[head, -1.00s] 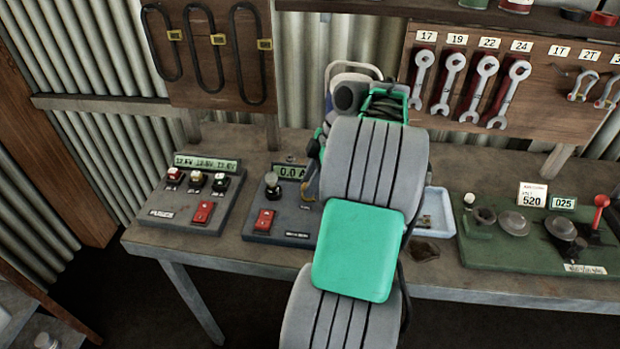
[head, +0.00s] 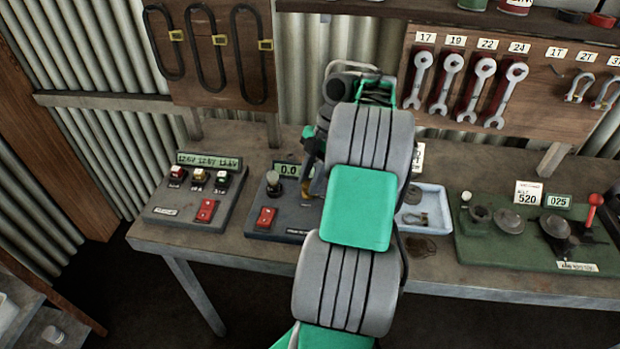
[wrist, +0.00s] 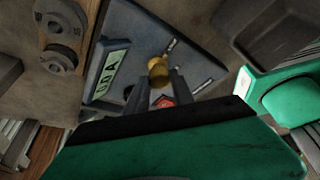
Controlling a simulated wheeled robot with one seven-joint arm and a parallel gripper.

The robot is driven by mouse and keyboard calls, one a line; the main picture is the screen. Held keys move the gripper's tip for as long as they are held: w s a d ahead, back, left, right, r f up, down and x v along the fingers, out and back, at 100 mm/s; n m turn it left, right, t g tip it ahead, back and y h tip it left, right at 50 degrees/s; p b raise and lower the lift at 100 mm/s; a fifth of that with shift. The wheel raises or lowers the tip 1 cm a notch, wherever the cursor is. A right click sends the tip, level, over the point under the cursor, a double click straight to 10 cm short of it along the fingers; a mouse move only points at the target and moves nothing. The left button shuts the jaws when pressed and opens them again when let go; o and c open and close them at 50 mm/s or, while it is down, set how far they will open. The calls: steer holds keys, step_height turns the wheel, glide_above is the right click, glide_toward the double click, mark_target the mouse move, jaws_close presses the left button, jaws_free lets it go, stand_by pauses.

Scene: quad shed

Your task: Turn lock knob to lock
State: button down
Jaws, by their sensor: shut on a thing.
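The lock knob looks like the brass-coloured knob (wrist: 158,70) on a dark grey panel (wrist: 138,25) in the wrist view. My gripper (wrist: 157,84) has its two dark fingers on either side of this knob, shut on it. Small labels sit near the knob, too blurred to read. In the head view the panel (head: 253,229) stands on the bench, and my arm covers its right part. Only a bit of the brass knob (head: 318,187) shows beside my arm there. How far the knob is turned cannot be told.
The panel also carries a display (head: 287,169), a pale-topped knob (head: 273,184) and a red switch (head: 265,217). A second panel (head: 180,216) stands to the left. A white tray (head: 428,228) and a green board (head: 480,252) lie to the right. Wrenches (head: 450,85) hang behind.

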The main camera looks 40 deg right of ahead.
steer(key=c, duration=1.1)
jaws_free()
steer(key=p+v, duration=0.6)
steer(key=v, duration=0.2)
steer(key=shift+f, duration=0.1)
